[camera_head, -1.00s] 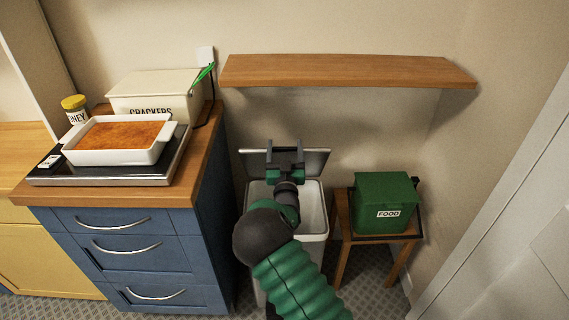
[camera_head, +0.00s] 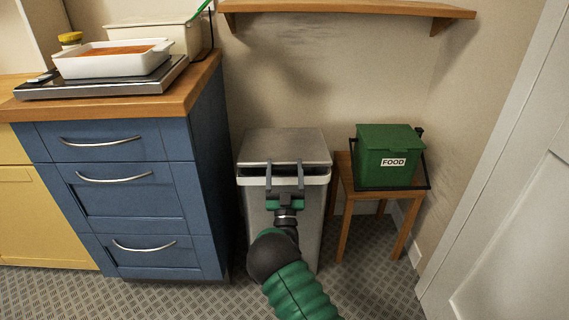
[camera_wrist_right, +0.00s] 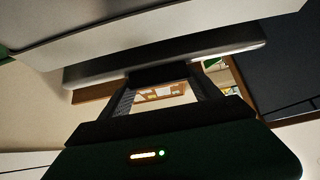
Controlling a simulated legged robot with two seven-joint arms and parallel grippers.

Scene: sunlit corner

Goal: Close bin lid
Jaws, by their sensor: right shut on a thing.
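The bin (camera_head: 312,215) is a tall grey metal box between the blue cabinet and the wooden stool. Its flat metal lid (camera_head: 285,145) is swung down over the opening. In the right wrist view the fingers (camera_wrist_right: 165,88) reach up to a dark edge that spans the picture. My left gripper is not in view.
The blue cabinet (camera_head: 135,190) stands close on the left of the bin. A wooden stool (camera_head: 343,190) with a green FOOD box (camera_head: 390,155) is close on the right. A wooden shelf (camera_head: 345,10) hangs above. A white door (camera_head: 510,220) is at the far right.

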